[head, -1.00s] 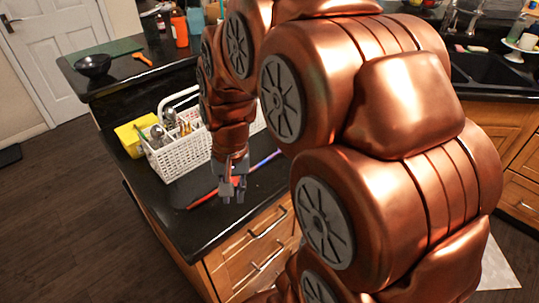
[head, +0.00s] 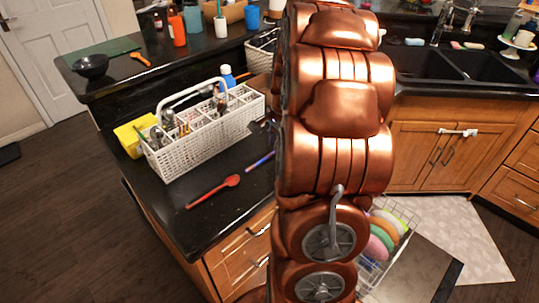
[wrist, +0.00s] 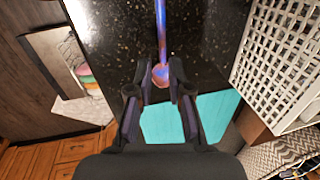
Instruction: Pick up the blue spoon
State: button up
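The blue spoon (head: 261,160) lies on the black counter right of the red spoon, partly hidden by my arm. In the wrist view, its blue-purple handle (wrist: 161,28) runs away from me and its near end (wrist: 160,75) looks pinkish. My gripper (wrist: 160,84) is open, with a finger on each side of that near end. I cannot tell whether the fingers touch it or are still above it. In the head view my arm hides most of my gripper.
A red spoon (head: 213,190) lies on the counter near the front edge. A white utensil basket (head: 205,140) stands behind it; its lattice wall (wrist: 280,60) is close on the right in the wrist view. A teal flat object (wrist: 218,112) lies below my fingers. A plate rack (head: 398,225) is at right.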

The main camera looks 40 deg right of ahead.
aim_at(274, 153)
jog(key=shift+w+d+f+p, duration=0.15)
jog(key=shift+f+p, duration=0.2)
jog(key=shift+f, duration=0.05)
jog(key=shift+w+d+f+p, duration=0.1)
jog(key=shift+d+f+p, duration=0.05)
jog(key=shift+f+p, duration=0.2)
jog(key=shift+w+d+f+p, duration=0.1)
jog(key=shift+f+p, duration=0.1)
jog(key=shift+f, duration=0.4)
jog(key=shift+w+d+f+p, duration=0.1)
jog(key=shift+w+f+p, duration=0.1)
jog(key=shift+f, duration=0.45)
jog(key=shift+w+f+p, duration=0.1)
jog(key=shift+f+p, duration=0.1)
jog(key=shift+f, duration=0.4)
grip_shut()
